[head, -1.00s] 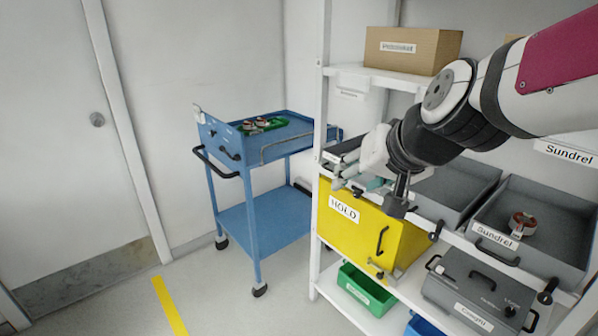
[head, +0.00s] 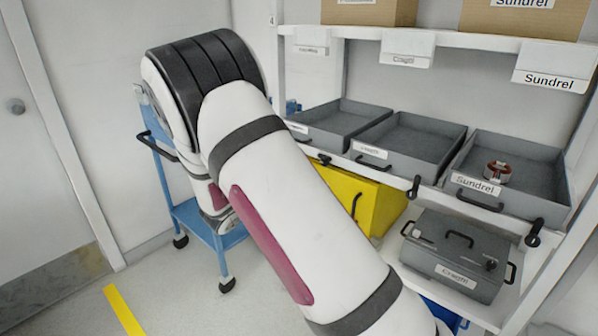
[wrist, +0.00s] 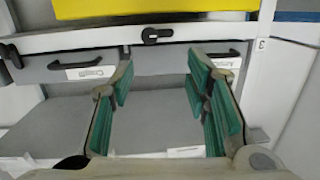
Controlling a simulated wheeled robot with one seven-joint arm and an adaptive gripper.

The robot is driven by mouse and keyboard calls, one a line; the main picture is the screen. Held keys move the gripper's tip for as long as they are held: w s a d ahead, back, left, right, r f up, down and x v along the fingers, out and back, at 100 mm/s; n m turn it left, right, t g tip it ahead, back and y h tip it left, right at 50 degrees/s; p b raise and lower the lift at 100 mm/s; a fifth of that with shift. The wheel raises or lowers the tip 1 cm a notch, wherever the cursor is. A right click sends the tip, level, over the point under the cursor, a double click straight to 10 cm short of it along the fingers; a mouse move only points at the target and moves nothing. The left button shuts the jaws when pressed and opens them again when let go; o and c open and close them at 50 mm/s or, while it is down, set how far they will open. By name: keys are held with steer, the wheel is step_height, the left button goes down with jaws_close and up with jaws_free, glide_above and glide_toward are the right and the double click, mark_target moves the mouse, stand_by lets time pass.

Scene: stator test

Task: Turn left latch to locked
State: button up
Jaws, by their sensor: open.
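The left latch, a small black lever on the shelf's front rail, is in the upper middle of the wrist view (wrist: 157,35). Its handle lies along the rail, pointing right in that view. It also shows small beside my arm in the head view (head: 325,158). My gripper (wrist: 160,68) is open and empty, with green pads on both fingers. In the wrist view the latch is just beyond the gap between the fingertips, with no visible contact. In the head view my arm hides the gripper.
Grey trays (head: 425,140) stand on the shelf above a yellow bin (head: 372,195). A grey case (head: 455,258) is below. A blue cart (head: 222,235) stands left.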

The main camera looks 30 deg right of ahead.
mark_target(323, 162)
steer(key=shift+g+h, duration=0.5)
steer(key=shift+h, duration=0.4)
steer(key=x, duration=0.4)
steer(key=f+b+x, duration=0.1)
steer(key=x, duration=0.3)
steer(key=b+x, duration=0.1)
steer(key=x, duration=0.3)
steer(key=shift+s+d+f, duration=0.15)
steer(key=shift+d+f, duration=0.15)
steer(key=shift+d, duration=0.15)
steer(key=shift+c, duration=0.3)
jaws_close()
